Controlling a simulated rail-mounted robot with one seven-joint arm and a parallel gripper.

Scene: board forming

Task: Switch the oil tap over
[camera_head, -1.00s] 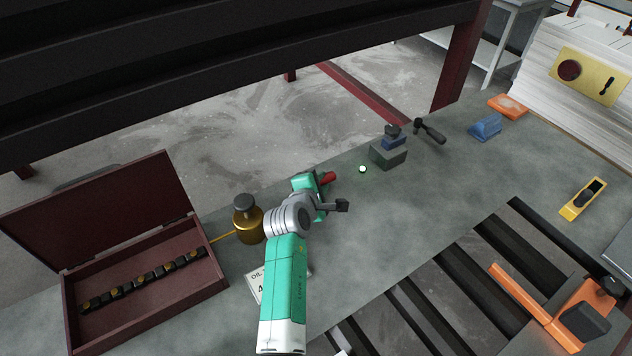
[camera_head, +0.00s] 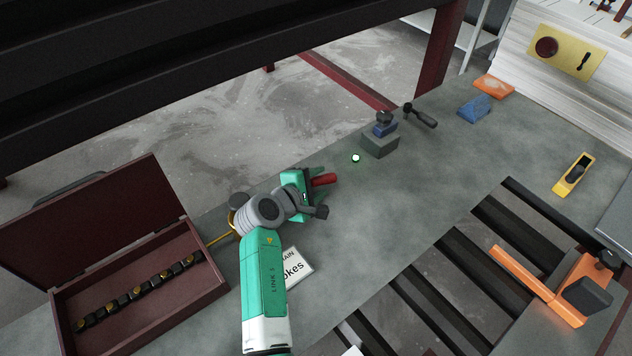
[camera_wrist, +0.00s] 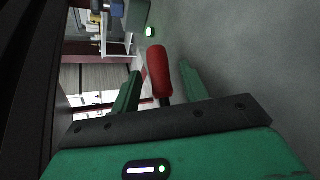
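The oil tap shows as a red handle (camera_head: 324,180) on the grey bench, past the end of my arm; the tap's body is hidden. In the wrist view the red handle (camera_wrist: 158,72) lies between the two green fingers of my gripper (camera_wrist: 160,88). The fingers are apart, with a visible gap on each side of the handle. In the head view my gripper (camera_head: 314,182) is low over the bench. A brass oil can (camera_head: 235,215) is mostly hidden behind my wrist.
A dark red open box (camera_head: 205,300) with a row of dark pieces stands left. A green light (camera_head: 355,158) glows beside a grey block (camera_head: 380,145). A black-handled tool (camera_head: 420,117) lies behind. Slots open at the front right; the bench middle is clear.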

